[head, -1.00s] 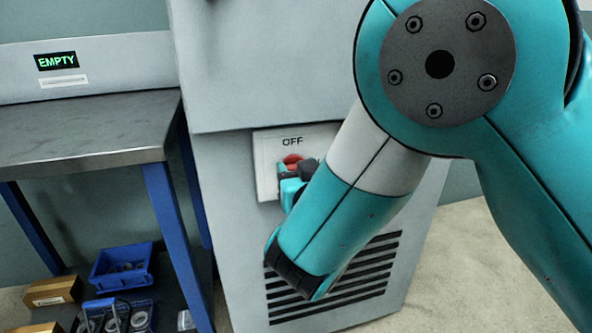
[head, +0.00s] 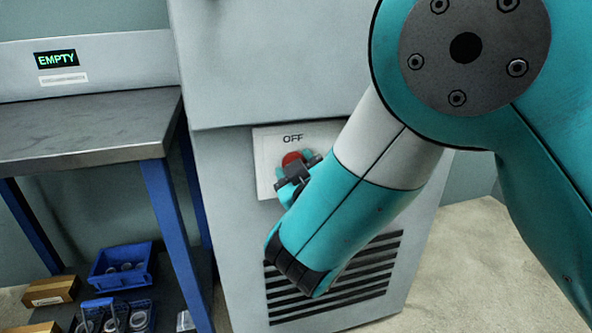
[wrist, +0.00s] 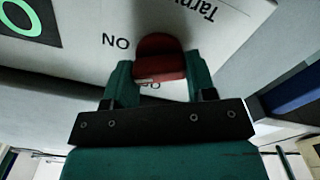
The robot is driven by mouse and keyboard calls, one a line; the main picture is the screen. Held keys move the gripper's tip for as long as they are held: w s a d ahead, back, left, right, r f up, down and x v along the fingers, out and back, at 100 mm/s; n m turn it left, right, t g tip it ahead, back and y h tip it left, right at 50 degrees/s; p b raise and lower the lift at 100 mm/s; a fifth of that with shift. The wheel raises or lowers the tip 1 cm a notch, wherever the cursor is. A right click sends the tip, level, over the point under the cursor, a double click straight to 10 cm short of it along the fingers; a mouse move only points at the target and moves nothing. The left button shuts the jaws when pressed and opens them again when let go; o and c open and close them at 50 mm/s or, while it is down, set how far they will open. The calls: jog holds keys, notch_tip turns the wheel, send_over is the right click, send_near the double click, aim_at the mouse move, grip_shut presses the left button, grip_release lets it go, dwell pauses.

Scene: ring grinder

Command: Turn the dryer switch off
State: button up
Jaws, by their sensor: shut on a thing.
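The dryer switch is a red knob (head: 290,158) on a white panel (head: 264,146) on the front of the grey machine. The word OFF stands above it in the head view. The knob (wrist: 160,56) also shows in the wrist view, beside the label ON. A second label below it is partly hidden by my gripper. My gripper (head: 294,165) is shut on the knob, with one teal finger on each side of it. In the wrist view my gripper (wrist: 156,72) lies tilted against the lettering. I cannot tell exactly which mark the knob points to.
The grey machine (head: 225,70) overhangs the panel, and dark vent slots (head: 345,278) lie below. A metal-topped table (head: 80,130) with blue legs stands at the left. A blue bin (head: 122,264) and boxes are on its lower shelf. Bare floor (head: 460,260) is at the right.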

jog(key=n, duration=0.3)
jog(key=n+p, duration=0.1)
jog(key=n, duration=0.2)
jog(key=shift+a+n, duration=0.2)
jog(key=shift+n, duration=0.1)
jog(key=n+p, duration=0.1)
jog(key=n, duration=0.4)
jog(key=shift+f+p, duration=0.1)
jog(key=shift+p, duration=0.2)
jog(key=shift+s+n, duration=0.1)
jog(key=shift+n, duration=0.2)
jog(key=o, duration=0.9)
jog(key=shift+a, duration=0.1)
jog(key=shift+o, duration=0.2)
jog(key=b+v, duration=1.7)
jog(key=b, duration=0.1)
jog(key=shift+d, duration=0.2)
